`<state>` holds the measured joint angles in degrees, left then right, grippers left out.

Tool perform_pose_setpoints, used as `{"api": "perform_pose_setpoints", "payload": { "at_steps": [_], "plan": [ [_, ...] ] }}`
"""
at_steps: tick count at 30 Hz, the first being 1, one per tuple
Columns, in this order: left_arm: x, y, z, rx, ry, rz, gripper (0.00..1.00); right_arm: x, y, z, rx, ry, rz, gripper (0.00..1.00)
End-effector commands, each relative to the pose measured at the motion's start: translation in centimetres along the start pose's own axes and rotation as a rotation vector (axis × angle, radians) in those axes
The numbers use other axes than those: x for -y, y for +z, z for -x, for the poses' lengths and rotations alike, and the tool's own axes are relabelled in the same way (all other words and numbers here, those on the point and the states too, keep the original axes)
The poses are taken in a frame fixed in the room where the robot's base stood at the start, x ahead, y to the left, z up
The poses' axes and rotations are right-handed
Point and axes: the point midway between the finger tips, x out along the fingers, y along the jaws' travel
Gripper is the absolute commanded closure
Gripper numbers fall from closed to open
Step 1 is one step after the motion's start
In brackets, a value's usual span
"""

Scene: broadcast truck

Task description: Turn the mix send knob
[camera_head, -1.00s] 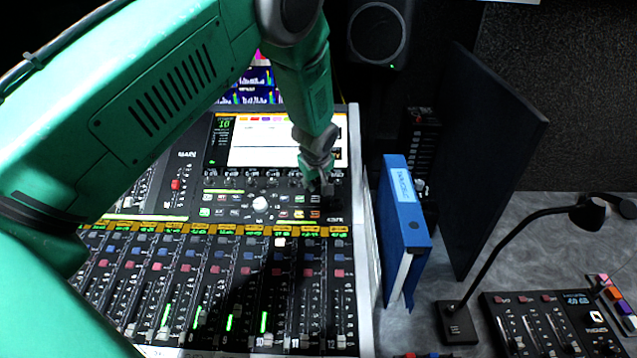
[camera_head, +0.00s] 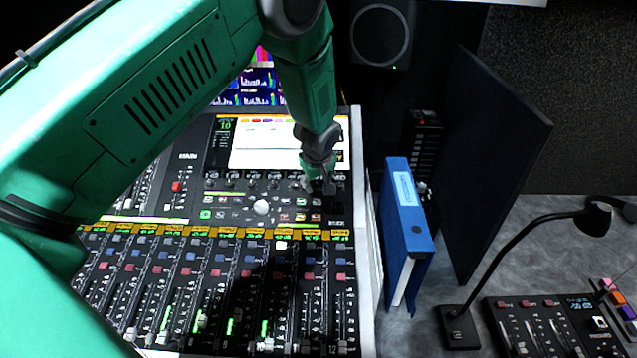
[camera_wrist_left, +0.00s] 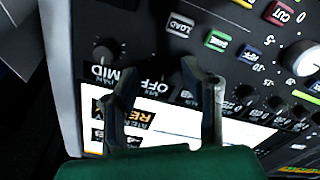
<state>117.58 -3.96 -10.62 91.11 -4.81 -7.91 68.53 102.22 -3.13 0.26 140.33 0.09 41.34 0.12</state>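The mixing console (camera_head: 355,290) fills the middle of the head view, with a lit screen (camera_head: 262,143) and a row of small knobs below it. My left gripper (camera_head: 320,187) is over the right end of that knob row. In the left wrist view its two dark fingers (camera_wrist_left: 160,78) stand apart, with panel lettering "OFF" visible between them and no object seen in the gap. A dark knob (camera_wrist_left: 103,52) sits just beyond the left finger, near the label "MID". I cannot tell which knob is the mix send knob; the fingers may hide one. My right gripper is not in view.
A blue binder (camera_head: 408,225) stands close to the console's right edge. A dark upright panel (camera_head: 495,160), a gooseneck lamp (camera_head: 520,235) and a small control box (camera_head: 550,325) are farther right. A speaker (camera_head: 381,35) is behind the console.

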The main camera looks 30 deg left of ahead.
Motion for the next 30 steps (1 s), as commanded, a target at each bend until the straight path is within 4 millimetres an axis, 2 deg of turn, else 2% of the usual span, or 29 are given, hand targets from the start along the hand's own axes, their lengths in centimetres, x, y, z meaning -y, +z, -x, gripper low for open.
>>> {"api": "perform_pose_setpoints", "payload": {
  "at_steps": [9, 15, 20, 30],
  "plan": [
    [0.0, -0.3, 6.8, -0.001, 0.003, 0.002, 0.62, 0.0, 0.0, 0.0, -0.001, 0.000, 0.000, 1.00],
    [0.0, -0.3, 9.6, 0.000, 0.001, 0.002, 0.62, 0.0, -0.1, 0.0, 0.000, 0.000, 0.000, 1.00],
    [0.1, -0.3, 10.5, 0.001, 0.001, 0.002, 0.62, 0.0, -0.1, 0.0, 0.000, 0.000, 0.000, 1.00],
    [0.0, -0.2, 10.5, 0.002, 0.003, -0.005, 0.62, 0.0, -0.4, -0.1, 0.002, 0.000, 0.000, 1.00]
  ]
}}
